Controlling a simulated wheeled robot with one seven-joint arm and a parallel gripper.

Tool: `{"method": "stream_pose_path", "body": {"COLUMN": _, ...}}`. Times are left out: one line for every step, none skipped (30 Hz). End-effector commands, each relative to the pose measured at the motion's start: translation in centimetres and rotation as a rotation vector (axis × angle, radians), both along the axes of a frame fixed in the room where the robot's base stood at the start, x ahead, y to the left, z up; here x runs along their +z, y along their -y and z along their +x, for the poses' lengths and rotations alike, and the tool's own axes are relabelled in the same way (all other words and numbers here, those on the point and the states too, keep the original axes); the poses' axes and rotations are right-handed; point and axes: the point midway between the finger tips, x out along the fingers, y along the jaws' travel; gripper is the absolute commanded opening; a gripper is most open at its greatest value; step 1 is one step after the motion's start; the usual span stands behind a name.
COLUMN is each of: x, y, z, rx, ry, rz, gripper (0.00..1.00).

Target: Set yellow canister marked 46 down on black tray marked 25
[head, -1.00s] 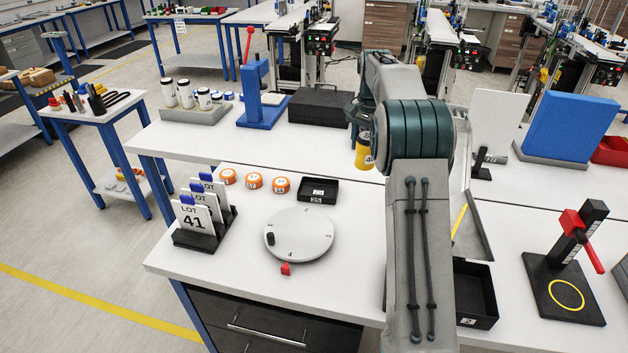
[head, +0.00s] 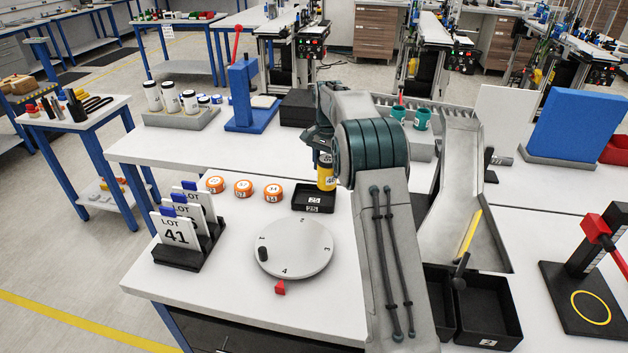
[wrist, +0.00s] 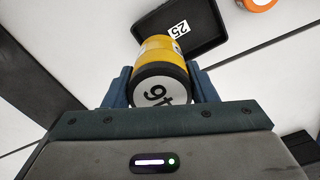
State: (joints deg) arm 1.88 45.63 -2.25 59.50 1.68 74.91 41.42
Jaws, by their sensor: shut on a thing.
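The yellow canister marked 46 (head: 326,172) is held in my gripper (head: 322,154), above the bench just right of the black tray. In the wrist view the canister (wrist: 161,68) sits between the two blue-grey jaws (wrist: 160,88), its white end with the number facing the camera. The black tray marked 25 (head: 314,209) lies on the white bench, behind the round dial, and looks empty. In the wrist view the tray (wrist: 205,30) is just beyond the canister, which hides part of it. My arm covers much of the gripper in the head view.
Several orange round pucks (head: 243,188) stand left of the tray. A grey numbered turntable (head: 294,248) with a red pointer lies in front of it. A LOT card rack (head: 182,235) is at the left. Black bins (head: 486,308) and a metal chute (head: 452,215) are to the right.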

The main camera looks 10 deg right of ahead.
Motion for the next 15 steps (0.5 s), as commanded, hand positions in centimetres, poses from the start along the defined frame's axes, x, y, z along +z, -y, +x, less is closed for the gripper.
{"method": "stream_pose_path", "body": {"x": -0.4, "y": -1.0, "z": 0.4, "rx": 0.002, "ry": -0.002, "rz": -0.001, "gripper": 0.2}}
{"method": "stream_pose_path", "body": {"x": -0.8, "y": -1.5, "z": 0.6, "rx": 0.003, "ry": -0.003, "rz": 0.0, "gripper": 0.2}}
{"method": "stream_pose_path", "body": {"x": -1.1, "y": -2.0, "z": 0.9, "rx": 0.001, "ry": -0.001, "rz": 0.0, "gripper": 0.2}}
{"method": "stream_pose_path", "body": {"x": -1.4, "y": -2.4, "z": 1.1, "rx": 0.0, "ry": 0.0, "rz": 0.0, "gripper": 0.2}}
{"method": "stream_pose_path", "body": {"x": -1.6, "y": -2.7, "z": 1.2, "rx": 0.0, "ry": 0.0, "rz": 0.0, "gripper": 0.2}}
{"method": "stream_pose_path", "body": {"x": -1.8, "y": -3.0, "z": 1.3, "rx": 0.0, "ry": 0.001, "rz": -0.001, "gripper": 0.2}}
{"method": "stream_pose_path", "body": {"x": -1.9, "y": -3.2, "z": 1.4, "rx": 0.0, "ry": 0.001, "rz": -0.001, "gripper": 0.2}}
{"method": "stream_pose_path", "body": {"x": -2.1, "y": -3.3, "z": 1.5, "rx": -0.001, "ry": 0.001, "rz": -0.001, "gripper": 0.2}}
{"method": "stream_pose_path", "body": {"x": -2.3, "y": -3.4, "z": 1.5, "rx": -0.001, "ry": 0.0, "rz": 0.0, "gripper": 0.2}}
{"method": "stream_pose_path", "body": {"x": -2.5, "y": -3.4, "z": 1.5, "rx": -0.002, "ry": -0.001, "rz": -0.001, "gripper": 0.2}}
{"method": "stream_pose_path", "body": {"x": -2.9, "y": -3.4, "z": 1.5, "rx": -0.002, "ry": -0.001, "rz": 0.0, "gripper": 0.2}}
{"method": "stream_pose_path", "body": {"x": -3.5, "y": -3.4, "z": 1.5, "rx": -0.002, "ry": -0.003, "rz": 0.0, "gripper": 0.2}}
{"method": "stream_pose_path", "body": {"x": -4.0, "y": -3.4, "z": 1.4, "rx": -0.002, "ry": -0.004, "rz": 0.0, "gripper": 0.2}}
{"method": "stream_pose_path", "body": {"x": -4.4, "y": -3.4, "z": 1.4, "rx": -0.002, "ry": -0.003, "rz": 0.0, "gripper": 0.2}}
{"method": "stream_pose_path", "body": {"x": -5.0, "y": -3.4, "z": 1.4, "rx": -0.003, "ry": -0.003, "rz": 0.0, "gripper": 0.2}}
